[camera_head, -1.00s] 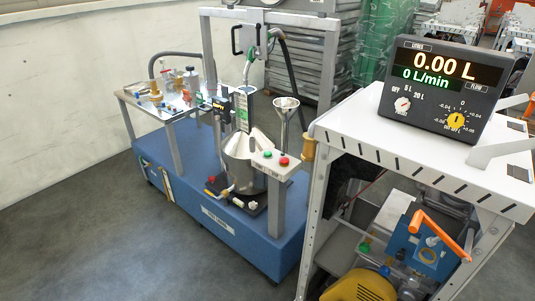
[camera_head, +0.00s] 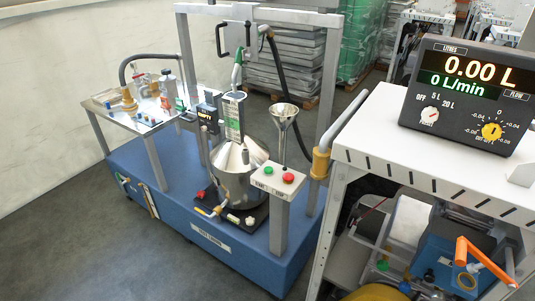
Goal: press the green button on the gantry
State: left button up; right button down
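The green button (camera_head: 268,170) sits on a small pale control box (camera_head: 277,181), to the left of a red button (camera_head: 288,178). The box tops a grey post at the front of the blue gantry base (camera_head: 215,240). The grey gantry frame (camera_head: 188,60) rises behind it, over a steel vessel (camera_head: 237,172) on a dark plate. A steel funnel (camera_head: 284,112) stands just behind the box. Nothing is touching the green button. Neither of my grippers can be made out in this view.
A white-topped cart (camera_head: 375,125) stands close on the right. Its meter (camera_head: 470,95) reads 0.00 L and 0 L/min. An orange handle (camera_head: 480,262) is on its lower shelf. A small bench (camera_head: 130,118) is at the left. Grey floor (camera_head: 85,240) is clear at the front left.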

aim_at(269, 169)
jog(key=i+j+z, duration=0.1)
jog(key=i+j, duration=0.15)
jog(key=i+j+z, duration=0.1)
jog(key=i+j, duration=0.15)
jog(key=i+j+z, duration=0.15)
jog(key=j, duration=0.3)
jog(key=i+j+z, duration=0.1)
jog(key=i+j, duration=0.2)
jog(key=i+j+z, duration=0.1)
jog(key=j, duration=0.35)
jog(key=i+j+z, duration=0.1)
jog(key=i+j, duration=0.15)
jog(key=j, duration=0.15)
jog(key=i+j+z, duration=0.1)
jog(key=j, duration=0.3)
jog(key=i, duration=0.1)
